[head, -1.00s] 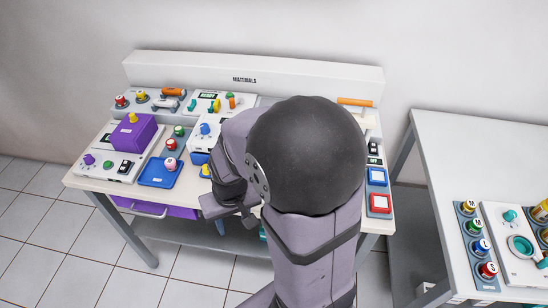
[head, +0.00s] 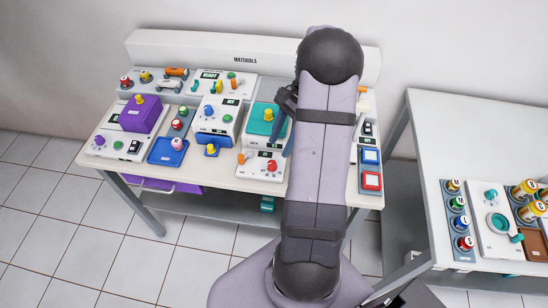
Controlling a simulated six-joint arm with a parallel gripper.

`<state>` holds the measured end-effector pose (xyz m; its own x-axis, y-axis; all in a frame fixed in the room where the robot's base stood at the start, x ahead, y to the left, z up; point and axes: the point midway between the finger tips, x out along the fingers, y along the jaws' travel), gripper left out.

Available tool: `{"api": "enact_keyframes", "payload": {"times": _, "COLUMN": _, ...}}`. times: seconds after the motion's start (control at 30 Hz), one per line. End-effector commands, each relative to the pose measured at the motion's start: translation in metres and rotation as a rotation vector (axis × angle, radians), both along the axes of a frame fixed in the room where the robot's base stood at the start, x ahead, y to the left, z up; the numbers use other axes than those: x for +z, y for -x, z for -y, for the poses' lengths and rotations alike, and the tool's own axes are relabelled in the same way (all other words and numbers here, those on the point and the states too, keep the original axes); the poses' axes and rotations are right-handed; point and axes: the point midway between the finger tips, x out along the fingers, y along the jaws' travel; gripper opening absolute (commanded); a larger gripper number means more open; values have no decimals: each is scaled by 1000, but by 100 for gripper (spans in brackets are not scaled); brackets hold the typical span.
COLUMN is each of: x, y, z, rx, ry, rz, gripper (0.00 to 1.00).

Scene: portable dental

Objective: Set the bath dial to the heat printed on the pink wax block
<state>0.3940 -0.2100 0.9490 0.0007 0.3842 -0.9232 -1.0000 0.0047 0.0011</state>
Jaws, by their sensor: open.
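I cannot pick out a pink wax block or read any heat on one in the head view. Several units with dials stand on the table: a white one with a purple dial (head: 100,140) at the left, one with a blue dial (head: 209,111) in the middle, and one with a red dial (head: 272,165) at the front right. I cannot tell which is the bath dial. My gripper (head: 281,127) is open beside the teal box (head: 262,120), at its right side. Whether it touches the box is unclear. My arm hides the table's right part.
A purple box (head: 140,117) stands at the left and a blue tray (head: 168,152) in front of the middle. Red and blue framed pads (head: 371,180) lie at the right edge. A second table (head: 440,130) stands at the right with jars.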

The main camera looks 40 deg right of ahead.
Motion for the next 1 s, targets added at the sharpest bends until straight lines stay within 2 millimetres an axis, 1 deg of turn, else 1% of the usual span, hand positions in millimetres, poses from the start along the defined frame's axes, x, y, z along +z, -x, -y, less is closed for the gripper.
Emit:
{"api": "enact_keyframes", "payload": {"times": 0.17, "x": -11, "y": 0, "z": -6, "rx": 3, "ry": -3, "rz": -2, "gripper": 41}}
{"api": "enact_keyframes", "payload": {"times": 0.5, "x": -50, "y": 1, "z": -23, "rx": 5, "ry": -1, "rz": -1, "gripper": 41}}
{"api": "enact_keyframes", "payload": {"times": 0.6, "x": -59, "y": 1, "z": -26, "rx": 4, "ry": 0, "rz": -1, "gripper": 41}}
{"api": "enact_keyframes", "payload": {"times": 0.8, "x": -66, "y": 0, "z": -28, "rx": 4, "ry": 2, "rz": 1, "gripper": 41}}
{"api": "enact_keyframes", "payload": {"times": 1.0, "x": -66, "y": 0, "z": -28, "rx": 5, "ry": 2, "rz": 2, "gripper": 41}}
